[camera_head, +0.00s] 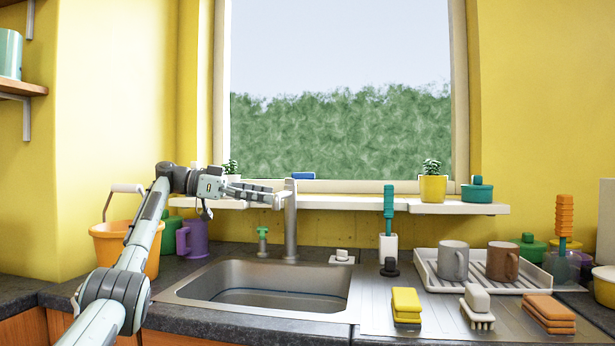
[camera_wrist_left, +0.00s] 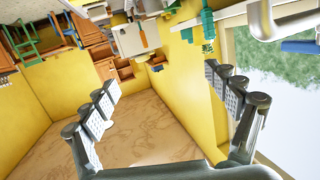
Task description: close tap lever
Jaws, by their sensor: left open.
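The grey metal tap (camera_head: 290,225) stands upright behind the sink. Its lever cannot be told apart clearly, because my left gripper is at the tap's top. My left gripper (camera_head: 262,195) comes in from the left at shelf height, with its fingertips close beside the upper tap; I cannot tell whether they touch it. In the left wrist view the fingers (camera_wrist_left: 162,80) are spread wide with nothing between them. A pale curved pipe, probably the tap (camera_wrist_left: 265,22), shows at the upper right there, outside the fingers. My right gripper is not in view.
The sink basin (camera_head: 262,284) is below the tap. A white shelf (camera_head: 340,202) runs behind it. An orange bucket (camera_head: 112,243) and a purple mug (camera_head: 196,238) stand left, near my arm. A brush holder (camera_head: 388,246) and a dish rack (camera_head: 428,272) stand right.

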